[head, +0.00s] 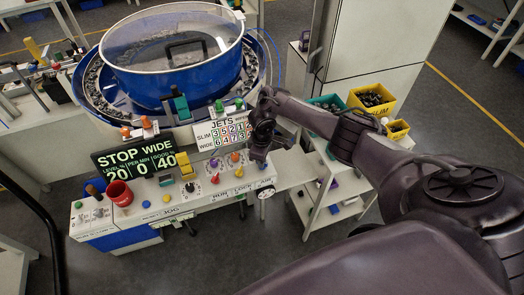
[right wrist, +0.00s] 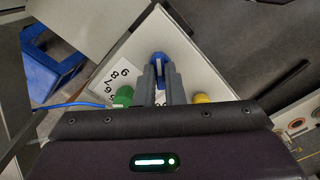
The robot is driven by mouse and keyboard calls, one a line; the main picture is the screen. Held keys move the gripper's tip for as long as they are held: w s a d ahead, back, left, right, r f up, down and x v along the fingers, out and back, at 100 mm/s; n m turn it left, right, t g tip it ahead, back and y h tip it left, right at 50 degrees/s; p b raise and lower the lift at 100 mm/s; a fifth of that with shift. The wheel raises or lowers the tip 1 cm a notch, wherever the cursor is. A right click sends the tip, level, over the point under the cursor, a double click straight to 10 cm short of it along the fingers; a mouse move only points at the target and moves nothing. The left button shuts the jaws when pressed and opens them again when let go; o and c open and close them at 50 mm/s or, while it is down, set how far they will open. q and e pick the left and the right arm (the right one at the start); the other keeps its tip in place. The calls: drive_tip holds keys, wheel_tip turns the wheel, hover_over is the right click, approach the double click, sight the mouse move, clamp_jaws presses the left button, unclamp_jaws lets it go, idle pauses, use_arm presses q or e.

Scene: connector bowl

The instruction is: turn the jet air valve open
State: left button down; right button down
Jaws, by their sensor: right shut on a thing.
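The jets panel (head: 218,132), a white sign marked JETS with rows of coloured numbers, stands on the machine's front below the blue bowl (head: 175,70). My right gripper (head: 259,150) is at the panel's right end and hides what it holds there in the head view. In the right wrist view its two grey fingers (right wrist: 161,88) are closed on a blue handle (right wrist: 158,59) on a white plate with numbers. This handle appears to be the jet air valve; how far it is turned I cannot tell. My left gripper is not in view.
A green knob (right wrist: 123,96) and a yellow knob (right wrist: 201,98) flank the fingers closely. A shelf with yellow bins (head: 371,97) stands at right.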

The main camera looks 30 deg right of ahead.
drive_tip(key=shift+w+r+m, duration=0.1)
drive_tip(key=shift+w+m, duration=0.05)
drive_tip(key=shift+m, duration=0.55)
drive_tip(key=c, duration=1.5)
unclamp_jaws()
wheel_tip(320, 180, up, 8)
drive_tip(key=shift+f, duration=0.1)
